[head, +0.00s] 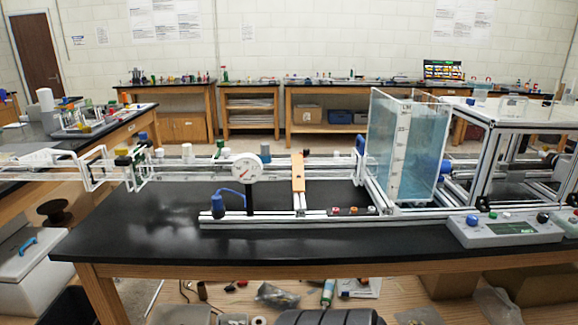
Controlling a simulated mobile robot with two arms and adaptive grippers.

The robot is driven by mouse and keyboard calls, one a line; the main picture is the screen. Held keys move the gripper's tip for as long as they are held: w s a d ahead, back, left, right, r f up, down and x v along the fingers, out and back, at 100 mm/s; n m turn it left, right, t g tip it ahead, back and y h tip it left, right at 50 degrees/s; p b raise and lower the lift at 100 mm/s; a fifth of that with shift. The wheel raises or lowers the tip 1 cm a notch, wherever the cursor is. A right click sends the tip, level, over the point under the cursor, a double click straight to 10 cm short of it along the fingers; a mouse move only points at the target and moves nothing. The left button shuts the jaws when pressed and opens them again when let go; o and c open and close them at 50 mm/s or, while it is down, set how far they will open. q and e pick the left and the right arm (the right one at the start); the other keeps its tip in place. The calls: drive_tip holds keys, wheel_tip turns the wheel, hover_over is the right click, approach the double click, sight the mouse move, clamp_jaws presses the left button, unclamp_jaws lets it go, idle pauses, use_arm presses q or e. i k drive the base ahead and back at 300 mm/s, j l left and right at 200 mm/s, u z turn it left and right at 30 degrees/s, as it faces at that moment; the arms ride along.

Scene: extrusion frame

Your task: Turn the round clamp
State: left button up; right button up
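On the black bench, an aluminium extrusion frame (290,222) runs left to right. A round white dial gauge (247,168) stands upright on a short black post on it. An orange upright piece (298,173) and a dark blue knob (361,146) sit farther right along the clear tubes. I cannot tell for sure which small round part is the round clamp. A yellow part (123,161) and a black knob (122,150) are at the tubes' left end. Neither of my grippers is in view.
A clear tank (405,150) of bluish water stands on the frame's right half. A grey control box (505,230) with a green screen is at the front right. The bench's front left (140,235) is clear.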

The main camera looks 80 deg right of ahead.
sight(143, 136)
drive_tip(key=z, duration=2.15)
drive_tip(key=i, duration=0.05)
